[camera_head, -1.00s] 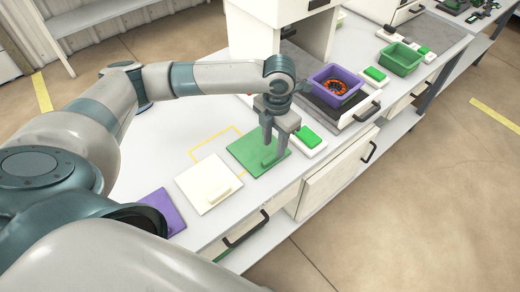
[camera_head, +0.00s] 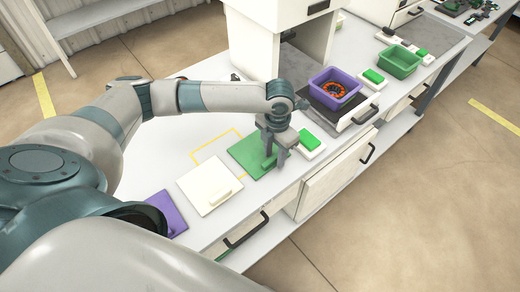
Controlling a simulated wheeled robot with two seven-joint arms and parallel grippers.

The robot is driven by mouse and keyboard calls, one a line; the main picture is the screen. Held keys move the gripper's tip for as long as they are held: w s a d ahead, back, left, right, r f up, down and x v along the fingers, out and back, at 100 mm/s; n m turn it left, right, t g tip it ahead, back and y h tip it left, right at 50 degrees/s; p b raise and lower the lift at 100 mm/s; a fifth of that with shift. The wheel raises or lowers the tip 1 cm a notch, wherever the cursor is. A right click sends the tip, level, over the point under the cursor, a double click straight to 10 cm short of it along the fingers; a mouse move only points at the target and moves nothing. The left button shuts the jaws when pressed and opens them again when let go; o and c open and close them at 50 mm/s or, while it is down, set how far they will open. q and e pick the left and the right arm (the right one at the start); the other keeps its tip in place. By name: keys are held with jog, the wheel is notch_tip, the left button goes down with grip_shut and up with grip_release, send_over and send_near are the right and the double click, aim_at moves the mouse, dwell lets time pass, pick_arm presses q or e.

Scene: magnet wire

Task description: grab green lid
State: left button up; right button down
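The green lid (camera_head: 245,153) is a flat square plate lying on the white table, with a raised handle near its right side. My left gripper (camera_head: 276,163) is lowered over this handle, pointing down. Its two fingers are spread apart, one on each side of the handle as far as I can see, and they hide most of it. I cannot tell whether they touch it. The lid lies flat. My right gripper is not in view.
A white lid (camera_head: 207,184) and a purple lid (camera_head: 166,212) lie to the left on the table (camera_head: 150,160). A white box with a green button (camera_head: 309,139) is close on the right. A purple bin (camera_head: 335,89) and a green bin (camera_head: 401,62) stand further right.

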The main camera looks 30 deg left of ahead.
pick_arm(q)
grip_shut()
jog(key=shift+r, duration=0.1)
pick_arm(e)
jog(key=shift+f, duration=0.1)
